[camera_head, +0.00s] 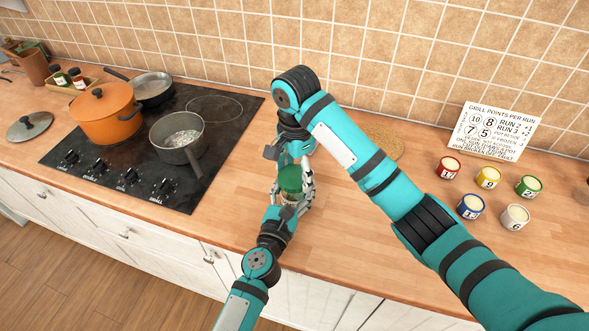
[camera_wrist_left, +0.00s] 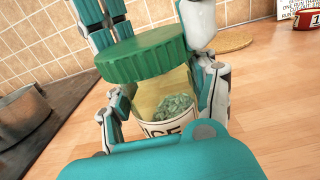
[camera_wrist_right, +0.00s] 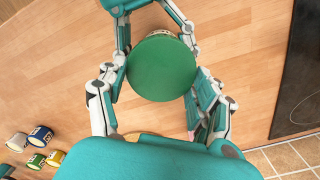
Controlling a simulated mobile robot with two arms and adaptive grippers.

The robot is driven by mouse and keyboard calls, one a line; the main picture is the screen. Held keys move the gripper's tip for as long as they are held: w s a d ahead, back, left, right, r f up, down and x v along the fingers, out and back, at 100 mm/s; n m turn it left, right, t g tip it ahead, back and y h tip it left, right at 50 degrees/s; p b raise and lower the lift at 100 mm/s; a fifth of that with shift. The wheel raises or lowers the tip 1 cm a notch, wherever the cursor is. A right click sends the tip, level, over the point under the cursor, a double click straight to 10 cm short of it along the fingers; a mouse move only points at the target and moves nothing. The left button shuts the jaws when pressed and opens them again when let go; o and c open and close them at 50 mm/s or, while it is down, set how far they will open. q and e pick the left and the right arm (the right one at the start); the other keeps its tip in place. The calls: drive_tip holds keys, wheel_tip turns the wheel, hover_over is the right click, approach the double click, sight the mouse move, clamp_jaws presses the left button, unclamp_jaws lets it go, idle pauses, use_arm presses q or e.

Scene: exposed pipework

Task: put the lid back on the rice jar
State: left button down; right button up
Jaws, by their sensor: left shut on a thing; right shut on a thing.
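The green ribbed lid (camera_head: 291,178) sits at the jar's mouth and looks slightly tilted in the left wrist view (camera_wrist_left: 140,54). In the right wrist view the round lid top (camera_wrist_right: 161,68) covers most of the jar. My right gripper (camera_wrist_right: 160,88) is shut on the lid from above, fingers on both sides. Whether the lid touches the rim all round cannot be told.
A black hob left of the jar holds an orange pot (camera_head: 104,113), a grey saucepan (camera_head: 178,137) and a pan (camera_head: 153,88). A cork mat (camera_head: 383,138) lies behind my right arm. Several numbered tins and a sign (camera_head: 492,130) stand right. The front counter is clear.

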use_arm(q)
drive_tip(key=shift+f, duration=0.1)
use_arm(e)
drive_tip(key=m, duration=0.7)
drive_tip(key=shift+s+d, duration=0.1)
drive_tip(key=o, duration=0.8)
drive_tip(key=shift+c, duration=0.2)
drive_tip(key=shift+r, duration=2.25)
